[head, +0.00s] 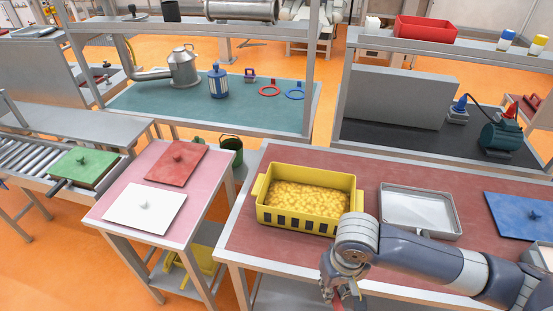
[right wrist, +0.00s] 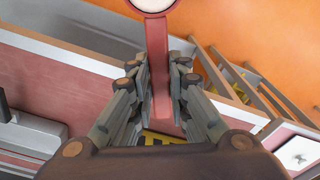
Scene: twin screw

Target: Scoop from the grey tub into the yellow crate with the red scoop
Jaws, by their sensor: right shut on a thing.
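The yellow crate (head: 300,213) stands on the dark red table and holds a bed of yellow lumps. A striped yellow part of it (right wrist: 165,138) shows behind my fingers in the right wrist view. The shallow grey tub (head: 415,206) is right of the crate; its inside looks plain grey. My right gripper (head: 338,292) is low in front of the crate, at the table's front edge. In the right wrist view it is shut on the handle of the red scoop (right wrist: 158,65). The scoop's bowl is cut off at the top, with something whitish inside. My left gripper is out of view.
A blue lid (head: 522,214) lies at the table's right. A pink table at left bears a red lid (head: 176,163) and a white lid (head: 143,207). A green lid (head: 83,168) lies by the rollers. A shelf frame stands behind. My right arm crosses the table's front right.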

